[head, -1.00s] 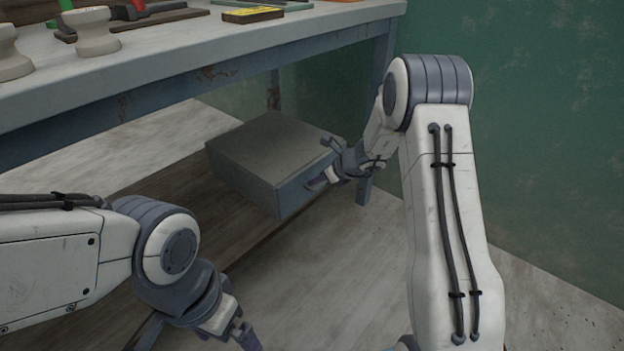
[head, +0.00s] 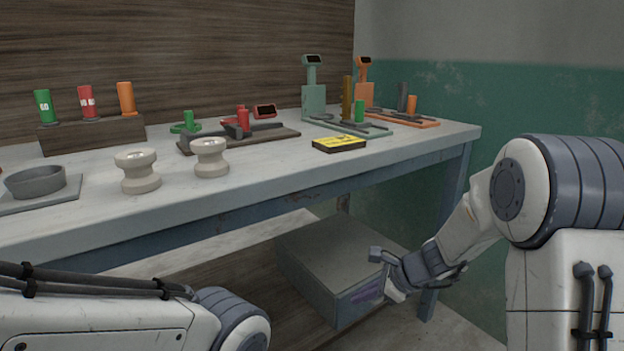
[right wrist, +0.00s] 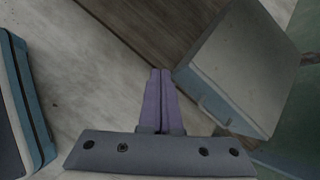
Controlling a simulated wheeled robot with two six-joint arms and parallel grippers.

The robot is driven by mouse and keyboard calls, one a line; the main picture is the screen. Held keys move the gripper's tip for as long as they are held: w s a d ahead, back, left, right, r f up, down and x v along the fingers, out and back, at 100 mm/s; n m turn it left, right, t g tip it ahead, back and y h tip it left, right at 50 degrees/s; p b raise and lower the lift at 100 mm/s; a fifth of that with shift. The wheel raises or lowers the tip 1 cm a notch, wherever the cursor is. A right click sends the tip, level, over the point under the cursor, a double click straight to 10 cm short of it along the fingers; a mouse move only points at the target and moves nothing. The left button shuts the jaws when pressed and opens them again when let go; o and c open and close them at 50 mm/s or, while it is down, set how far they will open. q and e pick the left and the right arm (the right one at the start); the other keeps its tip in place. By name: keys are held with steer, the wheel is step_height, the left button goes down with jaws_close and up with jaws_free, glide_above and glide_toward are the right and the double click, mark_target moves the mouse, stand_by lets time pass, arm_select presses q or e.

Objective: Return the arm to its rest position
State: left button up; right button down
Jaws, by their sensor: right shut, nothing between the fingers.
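My right gripper (head: 364,296) is low at the right, in front of the grey box (head: 330,250) under the workbench. Its purple fingers also show in the right wrist view (right wrist: 160,100). They are shut together and empty. In that view the box (right wrist: 235,60), with a small handle on its front, lies to the right of the fingers. Whether the fingers touch it is not clear. My left arm (head: 120,315) enters at the lower left. Its gripper is out of the picture.
The workbench (head: 270,190) spans the view above the box. It bears two pale spools (head: 138,171), a yellow-topped block (head: 339,144), a grey dish (head: 35,181), coloured cylinders and two stands with displays. A bench leg (head: 447,215) stands just behind my right forearm.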

steer(key=s+a+r+n+g+p, duration=0.1)
steer(key=s+a+r+n+g, duration=0.3)
steer(key=s+a+n, duration=0.55)
steer(key=s+d+r+n+g+h+p, duration=0.1)
steer(key=s+r+n+h+p, duration=0.15)
steer(key=s+n, duration=0.8)
steer(key=s+d+r+n+h+p, duration=0.1)
steer(key=s+r+n+h+p, duration=0.2)
steer(key=s+n, duration=0.7)
step_height(320, 180, up, 38)
steer(key=m+p, duration=0.1)
steer(key=p, duration=3.5)
steer(key=shift+s+a, duration=0.3)
steer(key=shift+s, duration=0.1)
